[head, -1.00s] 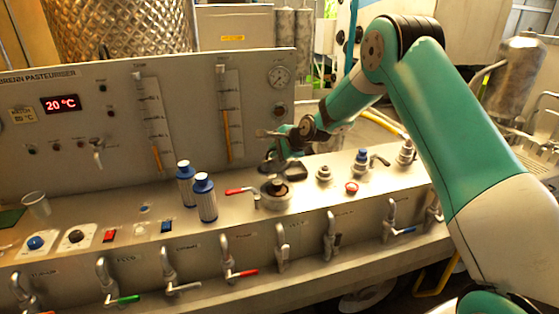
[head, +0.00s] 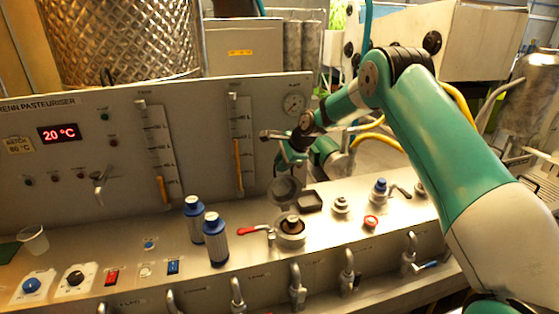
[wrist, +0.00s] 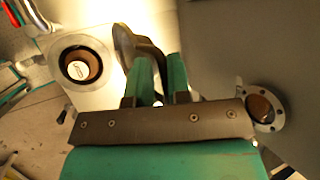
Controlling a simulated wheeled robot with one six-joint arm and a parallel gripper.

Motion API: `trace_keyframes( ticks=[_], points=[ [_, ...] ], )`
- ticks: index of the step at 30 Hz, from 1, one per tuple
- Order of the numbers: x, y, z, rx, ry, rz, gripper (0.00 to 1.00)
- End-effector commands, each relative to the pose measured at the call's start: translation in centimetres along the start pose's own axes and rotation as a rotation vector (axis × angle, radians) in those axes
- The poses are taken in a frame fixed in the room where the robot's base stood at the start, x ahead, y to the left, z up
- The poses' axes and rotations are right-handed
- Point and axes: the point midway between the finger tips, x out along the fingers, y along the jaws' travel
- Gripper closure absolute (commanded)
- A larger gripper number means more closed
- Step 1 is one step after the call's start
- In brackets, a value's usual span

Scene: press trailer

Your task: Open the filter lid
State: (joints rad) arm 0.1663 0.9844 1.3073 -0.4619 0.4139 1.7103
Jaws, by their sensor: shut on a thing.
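The filter lid (head: 285,188) is a round dark disc that stands tilted up behind the filter housing in the head view. The round filter housing (head: 291,239) is open on top and shows a brown inside with a pale centre. It also shows at the left of the wrist view. My gripper (head: 284,165) is at the raised lid's upper edge. In the wrist view its green fingers (wrist: 159,72) are close together on the lid, whose dark edge (wrist: 125,45) shows beyond them. The exact grip point is partly hidden.
A red-handled valve (head: 255,230) and two blue-capped bottles (head: 215,240) stand left of the housing. A dark square tray (head: 310,201), a fitting (head: 341,206) and a red button (head: 370,222) are to the right. The upright panel (head: 80,160) rises behind.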

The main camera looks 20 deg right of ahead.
Motion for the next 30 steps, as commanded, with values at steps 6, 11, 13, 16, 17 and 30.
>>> trace_keyframes(
  ticks=[6, 11, 13, 16, 17, 30],
  points=[
    [0.4, 0.4, -0.1, 0.015, 0.006, 0.021, 1.00],
    [0.5, 0.5, 0.1, 0.014, 0.006, 0.023, 1.00],
    [0.5, 0.5, 0.1, 0.014, 0.006, 0.023, 1.00],
    [0.6, 0.5, 0.1, 0.014, 0.006, 0.024, 0.71],
    [0.6, 0.5, 0.1, 0.013, 0.005, 0.024, 0.67],
    [-1.1, 0.3, 0.1, 0.007, 0.003, 0.016, 0.67]
  ],
)
